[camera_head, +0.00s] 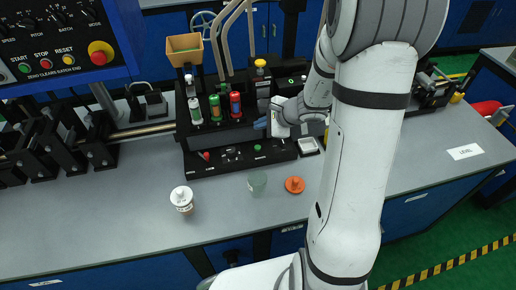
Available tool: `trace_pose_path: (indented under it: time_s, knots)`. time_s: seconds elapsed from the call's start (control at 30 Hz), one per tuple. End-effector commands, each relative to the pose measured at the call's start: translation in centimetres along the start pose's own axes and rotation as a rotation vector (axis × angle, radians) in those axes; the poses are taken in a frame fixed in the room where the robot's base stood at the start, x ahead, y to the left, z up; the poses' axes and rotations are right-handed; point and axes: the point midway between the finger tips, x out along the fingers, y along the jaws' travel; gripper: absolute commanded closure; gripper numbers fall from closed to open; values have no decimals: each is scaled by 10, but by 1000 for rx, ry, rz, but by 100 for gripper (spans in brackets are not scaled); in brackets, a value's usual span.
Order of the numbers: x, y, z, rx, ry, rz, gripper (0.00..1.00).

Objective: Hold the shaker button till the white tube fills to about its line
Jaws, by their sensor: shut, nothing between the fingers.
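The white tube (195,111) stands upright at the left end of the black station, beside a green tube (215,107) and a red tube (235,104). A tan hopper (184,46) sits above the white tube. The white tube's line and fill level are too small to tell. My gripper (266,122) is shut and empty, pointing left at the station's right part, right of the red tube. I cannot tell whether its tips touch anything. Red (206,155) and green (257,147) buttons are on the station's front; which control is the shaker button is unclear.
A white-capped jar (182,198), a pale greenish cup (257,182) and an orange lid (295,185) stand on the grey bench in front. A control panel (65,40) is at upper left. The bench's left front is clear. My arm hides much of the right side.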

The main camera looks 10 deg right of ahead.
Motion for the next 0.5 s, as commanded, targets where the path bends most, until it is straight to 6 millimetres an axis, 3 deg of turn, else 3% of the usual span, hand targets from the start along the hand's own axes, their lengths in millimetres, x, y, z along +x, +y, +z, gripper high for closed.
trace_pose_path:
  time_s: [0.5]
  knots:
    - [48, 36, -36, -1, 1, 0, 100]
